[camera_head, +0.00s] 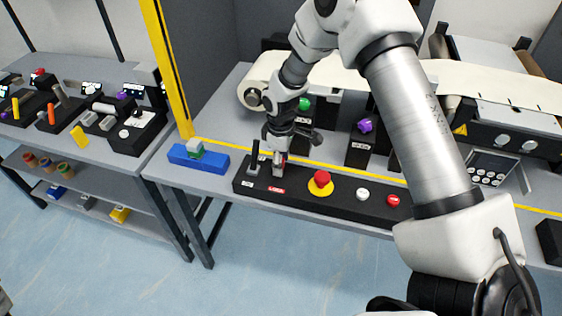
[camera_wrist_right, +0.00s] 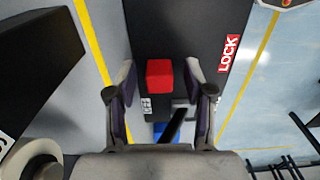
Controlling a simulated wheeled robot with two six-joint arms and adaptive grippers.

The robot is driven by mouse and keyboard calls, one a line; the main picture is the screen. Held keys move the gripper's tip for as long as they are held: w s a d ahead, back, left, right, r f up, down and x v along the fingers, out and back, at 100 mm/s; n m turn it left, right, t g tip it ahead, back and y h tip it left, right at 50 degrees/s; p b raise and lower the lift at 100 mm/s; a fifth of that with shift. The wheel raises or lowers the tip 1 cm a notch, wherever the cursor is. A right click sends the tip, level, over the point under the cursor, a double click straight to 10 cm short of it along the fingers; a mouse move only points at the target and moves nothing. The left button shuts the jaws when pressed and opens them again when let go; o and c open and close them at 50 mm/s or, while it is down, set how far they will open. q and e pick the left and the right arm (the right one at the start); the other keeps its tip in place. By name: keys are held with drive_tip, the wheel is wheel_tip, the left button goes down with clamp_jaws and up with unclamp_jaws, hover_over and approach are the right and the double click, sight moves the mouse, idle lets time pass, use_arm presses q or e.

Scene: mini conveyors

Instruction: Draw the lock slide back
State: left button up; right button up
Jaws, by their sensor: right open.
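The lock slide shows as a red block (camera_wrist_right: 160,73) on the black control panel, beside the red LOCK label (camera_wrist_right: 229,53) in the right wrist view. In the head view only a little red shows under the gripper, and the LOCK label (camera_head: 277,190) lies just in front. My right gripper (camera_head: 279,166) points down over the left part of the panel (camera_head: 340,197). Its two fingers (camera_wrist_right: 160,80) are open, one on each side of the red block, with a visible gap on both sides. Their depth beside the block is hard to tell. My left gripper is not in view.
A black lever (camera_head: 254,160) stands close left of the right gripper. A red emergency button (camera_head: 321,180), a white button (camera_head: 362,194) and a red button (camera_head: 393,200) lie to the right.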

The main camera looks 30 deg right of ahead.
wheel_tip(320, 180, up, 12)
drive_tip(key=shift+f, duration=0.2)
